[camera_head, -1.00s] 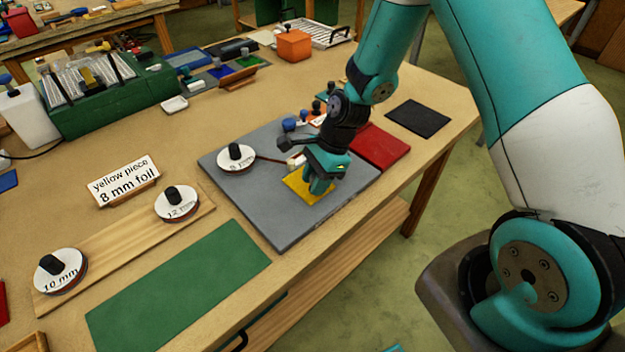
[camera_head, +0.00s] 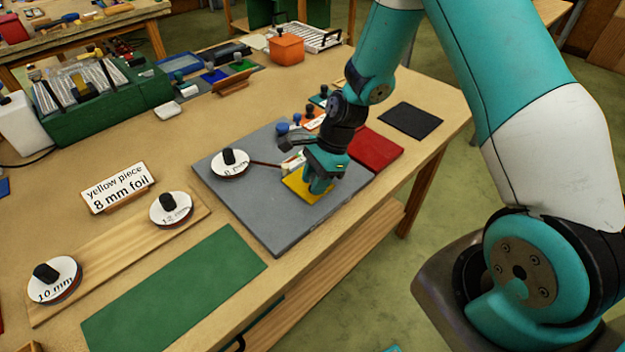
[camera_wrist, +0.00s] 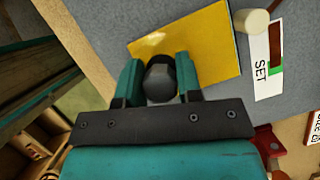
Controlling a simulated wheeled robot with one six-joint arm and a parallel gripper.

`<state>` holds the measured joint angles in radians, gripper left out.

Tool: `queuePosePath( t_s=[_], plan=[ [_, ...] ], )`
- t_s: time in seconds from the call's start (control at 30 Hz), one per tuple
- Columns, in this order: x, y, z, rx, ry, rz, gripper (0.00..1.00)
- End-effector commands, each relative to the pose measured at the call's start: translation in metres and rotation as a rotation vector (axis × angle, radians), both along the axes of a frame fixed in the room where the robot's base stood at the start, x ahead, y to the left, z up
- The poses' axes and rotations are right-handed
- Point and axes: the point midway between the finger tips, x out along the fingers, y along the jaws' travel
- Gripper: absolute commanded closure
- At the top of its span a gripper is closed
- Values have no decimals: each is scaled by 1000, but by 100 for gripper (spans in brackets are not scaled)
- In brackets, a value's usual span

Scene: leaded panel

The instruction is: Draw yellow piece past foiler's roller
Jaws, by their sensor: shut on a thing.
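The yellow piece (camera_head: 304,190) lies flat on the grey board, partly hidden under my gripper (camera_head: 318,186). In the wrist view the yellow piece (camera_wrist: 208,50) carries a dark knob (camera_wrist: 160,80), and my gripper (camera_wrist: 160,78) is shut on that knob. The 8 mm foil reel (camera_head: 230,162) sits on the board to the left, and a thin copper-brown strip (camera_head: 265,164) runs from it toward the yellow piece. The foiler's pale roller (camera_wrist: 252,21) is beside the piece's edge, next to a white plate (camera_wrist: 267,62) marked "SET".
The grey board (camera_head: 265,215) has bare space at its front left. A red pad (camera_head: 376,149) and a black pad (camera_head: 411,120) lie to the right. The 12 mm reel (camera_head: 171,208), 10 mm reel (camera_head: 54,279) and green mat (camera_head: 175,290) lie at the left and front.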

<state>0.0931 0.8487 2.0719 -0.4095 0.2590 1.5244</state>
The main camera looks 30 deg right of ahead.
Motion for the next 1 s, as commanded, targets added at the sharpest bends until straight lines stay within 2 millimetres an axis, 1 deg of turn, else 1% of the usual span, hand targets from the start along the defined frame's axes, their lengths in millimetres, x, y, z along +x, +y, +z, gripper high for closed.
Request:
queuePosePath(
  t_s=[0.23,0.37,0.7,0.83,1.0],
  plan=[
    [4,-7,1,0,-4,-2,88],
    [2,-7,1,0,-3,0,88],
    [-15,-13,1,0,-1,-1,88],
    [-18,-14,1,0,-2,-1,88],
    [-24,-15,13,0,-1,-2,88]
  ],
)
